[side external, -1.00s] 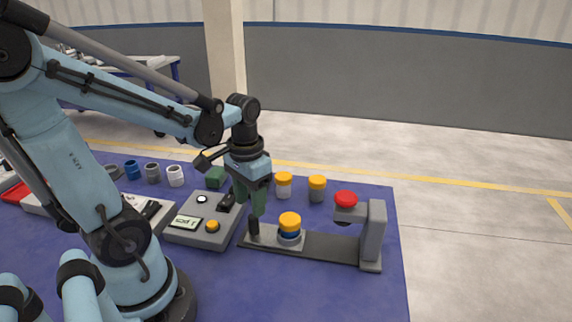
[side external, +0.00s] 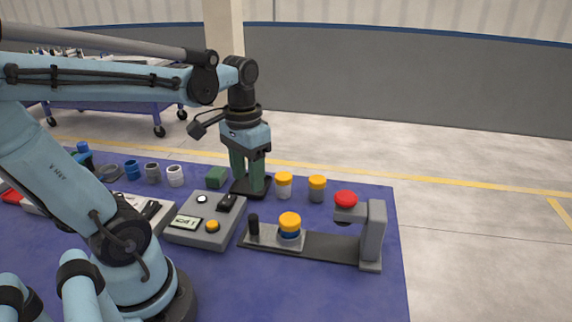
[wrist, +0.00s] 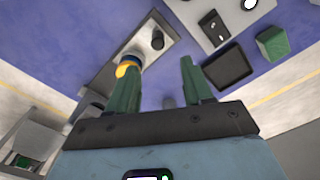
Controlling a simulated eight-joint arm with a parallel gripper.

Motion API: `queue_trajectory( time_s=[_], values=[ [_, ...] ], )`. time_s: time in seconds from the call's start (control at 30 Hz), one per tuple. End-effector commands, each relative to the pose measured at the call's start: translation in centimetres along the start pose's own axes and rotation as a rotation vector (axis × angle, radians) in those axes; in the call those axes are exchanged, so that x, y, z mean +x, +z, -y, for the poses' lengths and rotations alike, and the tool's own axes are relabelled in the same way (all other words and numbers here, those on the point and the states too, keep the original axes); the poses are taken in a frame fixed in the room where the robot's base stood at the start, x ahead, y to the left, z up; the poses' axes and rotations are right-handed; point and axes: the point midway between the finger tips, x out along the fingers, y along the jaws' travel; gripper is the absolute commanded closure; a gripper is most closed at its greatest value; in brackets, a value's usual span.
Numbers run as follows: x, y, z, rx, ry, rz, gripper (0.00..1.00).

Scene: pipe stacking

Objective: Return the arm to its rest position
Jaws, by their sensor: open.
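My gripper (side external: 248,181) hangs above the blue mat (side external: 330,215), pointing down with its two green fingers apart and nothing between them. It also shows in the wrist view (wrist: 160,66), open and empty. A stack with an orange cap (side external: 290,219), a blue band and a grey base stands upright on the grey plate (side external: 267,237) of the press fixture, to the right of and below my gripper in the side view. In the wrist view the orange cap (wrist: 124,69) is partly hidden behind one finger.
A grey press column (side external: 373,235) with a red knob (side external: 346,199) stands at the right. Two orange-capped pieces (side external: 284,179) (side external: 317,182) stand behind. A control box (side external: 200,225), a green block (side external: 217,177), a black tray (wrist: 228,68) and several cups (side external: 153,172) are to the left.

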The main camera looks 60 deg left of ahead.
Motion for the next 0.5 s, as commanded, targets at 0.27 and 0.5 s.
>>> queue_trajectory(
  time_s=[0.27,0.5],
  values=[
    [0.8,-1.2,-3.3,0.082,-0.007,-0.228,0.49],
    [0.8,-2.5,-7.8,0.174,0.041,-0.539,0.49]
  ],
)
